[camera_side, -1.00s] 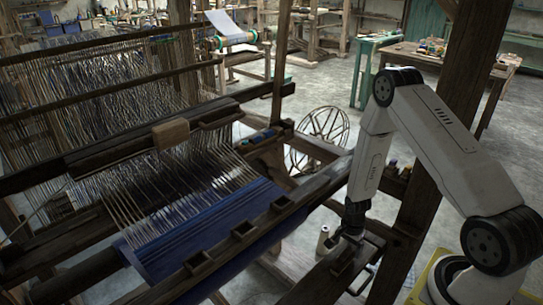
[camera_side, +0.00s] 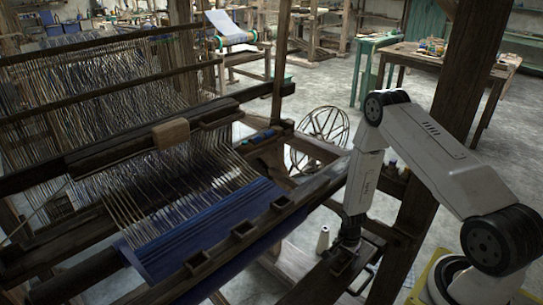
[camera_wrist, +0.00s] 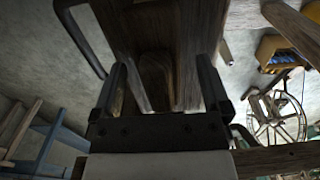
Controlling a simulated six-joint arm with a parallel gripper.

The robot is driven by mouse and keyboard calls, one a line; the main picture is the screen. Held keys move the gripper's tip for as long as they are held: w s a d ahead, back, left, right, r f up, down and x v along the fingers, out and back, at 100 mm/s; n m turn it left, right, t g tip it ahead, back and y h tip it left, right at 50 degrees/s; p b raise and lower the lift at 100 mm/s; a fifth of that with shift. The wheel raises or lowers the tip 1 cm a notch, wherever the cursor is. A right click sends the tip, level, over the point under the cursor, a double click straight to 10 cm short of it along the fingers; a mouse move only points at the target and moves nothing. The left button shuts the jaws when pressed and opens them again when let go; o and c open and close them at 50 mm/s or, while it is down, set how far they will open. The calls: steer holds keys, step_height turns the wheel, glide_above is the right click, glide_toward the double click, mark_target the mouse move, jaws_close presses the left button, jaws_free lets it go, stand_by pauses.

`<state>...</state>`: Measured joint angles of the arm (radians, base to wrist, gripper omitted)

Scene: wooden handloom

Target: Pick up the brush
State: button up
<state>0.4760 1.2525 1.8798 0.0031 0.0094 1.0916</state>
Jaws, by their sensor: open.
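My gripper (camera_side: 346,243) points down over a dark wooden bench beam (camera_side: 318,284) at the loom's front right. In the wrist view its two dark fingers stand apart, and my gripper (camera_wrist: 162,75) is open. A brown wooden piece (camera_wrist: 156,72) shows in the gap between the fingers; I cannot tell whether it is the brush or part of the bench, or whether the fingers touch it. I cannot make out a brush for certain in the side view, where the gripper and a small wooden box hide the spot below.
A pale thread cone (camera_side: 323,240) stands close to the left of my gripper. The loom's front beam (camera_side: 243,240) and blue cloth (camera_side: 205,225) lie to the left. A thick wooden post (camera_side: 432,150) rises close behind my arm. A spoked wheel (camera_side: 322,135) stands beyond.

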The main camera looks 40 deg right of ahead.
steer(key=shift+f, duration=0.25)
stand_by(0.3)
jaws_close()
steer(key=shift+r, duration=0.25)
steer(key=shift+r, duration=0.85)
steer(key=s+a+r, duration=0.5)
steer(key=s+r, duration=0.5)
steer(key=s, duration=0.3)
steer(key=shift+r, duration=0.4)
